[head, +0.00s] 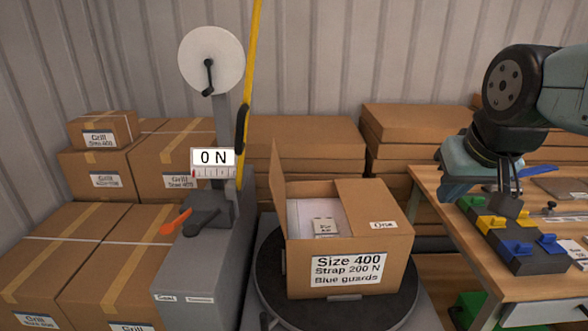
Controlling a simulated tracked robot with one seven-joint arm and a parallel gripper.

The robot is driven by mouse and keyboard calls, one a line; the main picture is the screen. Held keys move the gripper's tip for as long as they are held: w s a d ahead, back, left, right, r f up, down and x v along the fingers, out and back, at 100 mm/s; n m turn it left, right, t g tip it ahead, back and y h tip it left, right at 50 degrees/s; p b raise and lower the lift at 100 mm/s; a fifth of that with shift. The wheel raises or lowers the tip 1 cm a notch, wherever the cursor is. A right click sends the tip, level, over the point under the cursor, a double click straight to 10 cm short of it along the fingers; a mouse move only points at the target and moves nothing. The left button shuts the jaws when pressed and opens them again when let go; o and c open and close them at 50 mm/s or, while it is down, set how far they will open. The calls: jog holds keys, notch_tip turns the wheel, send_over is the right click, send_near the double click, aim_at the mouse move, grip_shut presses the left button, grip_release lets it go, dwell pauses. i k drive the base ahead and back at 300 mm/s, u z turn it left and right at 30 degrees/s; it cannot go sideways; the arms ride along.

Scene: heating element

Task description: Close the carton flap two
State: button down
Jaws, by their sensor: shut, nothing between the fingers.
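The open cardboard carton (300,275) sits on a round dark turntable (402,305), with a label reading Size 400, Strap 200 N, Blue guards. Its left flap (278,190) stands upright. Its right flap (375,208) lies folded inward over the right part of the opening. White contents (304,215) with a small label show in the uncovered part. Which flap is number two cannot be told. My gripper (508,206) is to the right of the carton, over the workbench, apart from both flaps. It is shut and holds nothing; its fingertips are small and partly unclear.
A strapping stand (222,205) with a 0 N display and a yellow strap (250,60) rises just left of the carton. Stacked cartons (95,235) fill the left. The wooden bench (435,190) at right holds coloured clips (515,247) on a dark block below my gripper.

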aim_at(277, 179)
jog(key=u, duration=0.85)
jog(key=i, duration=0.1)
jog(key=z, duration=2.3)
jog(key=k, duration=1.25)
jog(key=u, duration=1.9)
jog(key=i, duration=1)
